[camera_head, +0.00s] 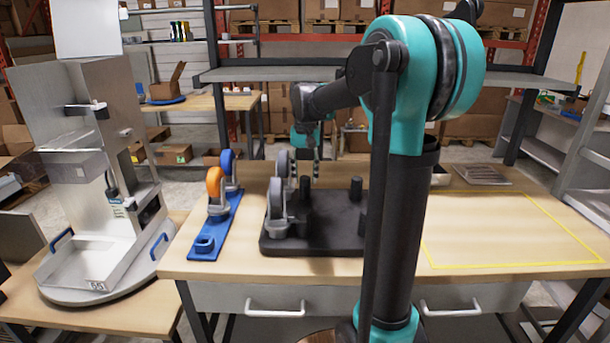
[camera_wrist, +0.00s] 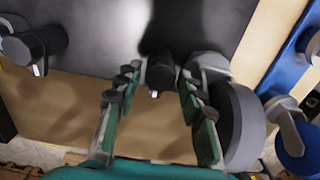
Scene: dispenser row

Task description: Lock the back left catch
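A dark base plate (camera_head: 310,236) lies on the wooden table. Two grey catches stand along its left side: the front left catch (camera_head: 277,210) and the back left catch (camera_head: 282,165), both with their rounded parts upright. Black posts (camera_head: 306,191) rise beside them. My gripper (camera_head: 305,169) points down at the back of the plate, just right of the back left catch. In the wrist view my gripper (camera_wrist: 148,95) is open, its fingers apart with a black post (camera_wrist: 160,73) beyond the gap. The grey catch (camera_wrist: 240,125) is outside the right-hand finger, very close; contact cannot be told.
A blue strip (camera_head: 206,241) with an orange catch (camera_head: 214,186) and a blue catch (camera_head: 228,162) lies left of the plate. A metal dispenser (camera_head: 108,190) stands farther left. Another post (camera_head: 355,188) is on the plate's right. The yellow-outlined area (camera_head: 500,265) is clear.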

